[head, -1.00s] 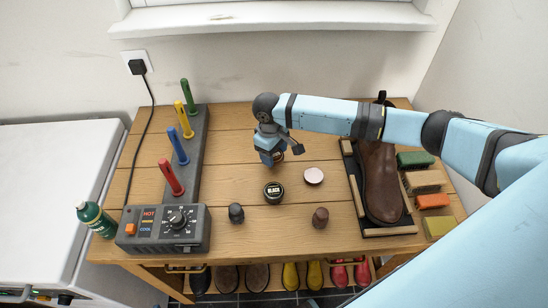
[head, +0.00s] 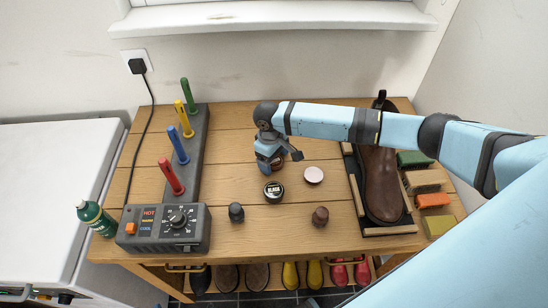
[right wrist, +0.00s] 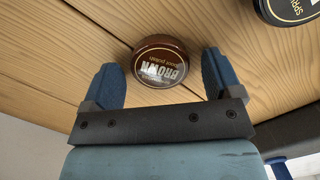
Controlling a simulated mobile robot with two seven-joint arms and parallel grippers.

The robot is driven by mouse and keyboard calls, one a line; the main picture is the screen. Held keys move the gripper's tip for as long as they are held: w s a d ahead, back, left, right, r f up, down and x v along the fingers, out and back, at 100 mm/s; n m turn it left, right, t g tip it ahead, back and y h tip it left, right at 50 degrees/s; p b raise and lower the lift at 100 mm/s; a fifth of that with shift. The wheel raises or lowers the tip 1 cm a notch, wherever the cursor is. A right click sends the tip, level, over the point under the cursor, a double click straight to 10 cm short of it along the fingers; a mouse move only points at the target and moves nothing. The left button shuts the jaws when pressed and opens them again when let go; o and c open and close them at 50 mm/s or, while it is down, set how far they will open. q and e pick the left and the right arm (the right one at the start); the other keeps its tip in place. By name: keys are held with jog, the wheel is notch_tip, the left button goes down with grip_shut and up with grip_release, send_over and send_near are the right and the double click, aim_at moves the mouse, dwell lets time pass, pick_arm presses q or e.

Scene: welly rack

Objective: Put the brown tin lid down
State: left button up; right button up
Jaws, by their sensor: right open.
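The brown tin lid (right wrist: 160,62), labelled BROWN, lies label up on the wooden bench top, between the fingertips of my right gripper (right wrist: 162,68) in the right wrist view. The fingers are open, with a narrow gap on each side of the lid. In the head view my right gripper (head: 270,154) is low over the back middle of the bench and mostly hides the lid (head: 277,163). A tin marked BLACK (head: 273,191) stands just in front, and a pale round disc (head: 314,175) lies to its right. My left gripper is not in view.
A rack of coloured pegs (head: 197,150) and a control box (head: 165,228) stand on the left. A brown boot (head: 381,180) lies in a tray on the right, beside several brushes or blocks (head: 423,183).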

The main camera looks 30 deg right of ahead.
notch_tip(320, 180, up, 12)
jog(key=w, duration=0.1)
jog(key=shift+w+a+b, duration=0.2)
jog(key=shift+a+b, duration=0.1)
dwell(0.4)
